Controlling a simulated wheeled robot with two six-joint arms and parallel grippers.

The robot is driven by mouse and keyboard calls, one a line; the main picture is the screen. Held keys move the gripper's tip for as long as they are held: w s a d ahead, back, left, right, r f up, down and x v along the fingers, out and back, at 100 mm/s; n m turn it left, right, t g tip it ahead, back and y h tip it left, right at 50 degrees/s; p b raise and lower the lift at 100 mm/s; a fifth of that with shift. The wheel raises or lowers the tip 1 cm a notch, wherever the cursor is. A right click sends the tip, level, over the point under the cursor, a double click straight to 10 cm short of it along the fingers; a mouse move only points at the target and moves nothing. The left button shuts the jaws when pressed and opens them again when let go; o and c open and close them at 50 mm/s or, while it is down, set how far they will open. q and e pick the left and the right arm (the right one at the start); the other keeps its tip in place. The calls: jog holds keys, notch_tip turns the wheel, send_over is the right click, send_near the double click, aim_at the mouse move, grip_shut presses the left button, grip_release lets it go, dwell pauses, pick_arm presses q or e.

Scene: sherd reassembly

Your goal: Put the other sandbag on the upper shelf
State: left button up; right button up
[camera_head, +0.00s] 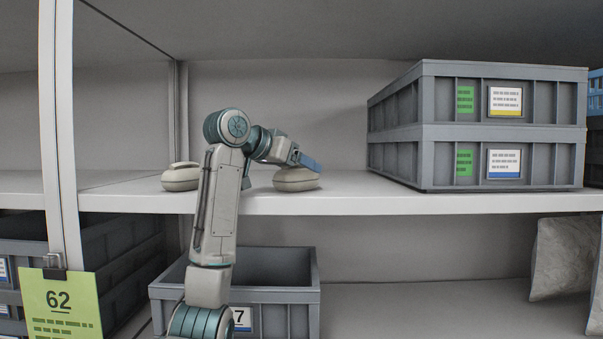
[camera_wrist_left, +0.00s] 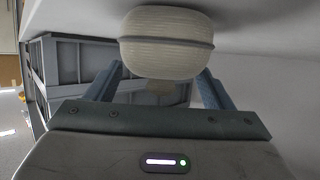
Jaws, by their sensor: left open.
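One beige sandbag (camera_head: 296,180) lies on the upper shelf (camera_head: 400,202), just below my left gripper (camera_head: 308,162). A second beige sandbag (camera_head: 180,178) lies on the same shelf, left of my arm. My left gripper is open, with its blue fingers at the top of the first sandbag. In the left wrist view this sandbag (camera_wrist_left: 167,42) shows ahead of the open fingers of my left gripper (camera_wrist_left: 161,72), which stand apart on either side of its near part. I cannot tell whether they touch it. My right gripper is in neither view.
Two stacked grey crates (camera_head: 475,125) stand on the upper shelf at the right. An open grey bin (camera_head: 280,295) stands below, partly behind my arm. A green tag 62 (camera_head: 60,300) hangs on the left post. Shelf between sandbag and crates is clear.

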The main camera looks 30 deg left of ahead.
pick_arm(q)
jog(key=b+v, duration=0.4)
jog(key=v, duration=0.5)
jog(key=shift+s+a+b, duration=0.1)
jog(key=shift+s+b, duration=0.2)
jog(key=shift+s, duration=0.05)
jog(key=shift+s+r, duration=0.15)
jog(key=shift+s, duration=0.1)
jog(key=shift+a, duration=0.1)
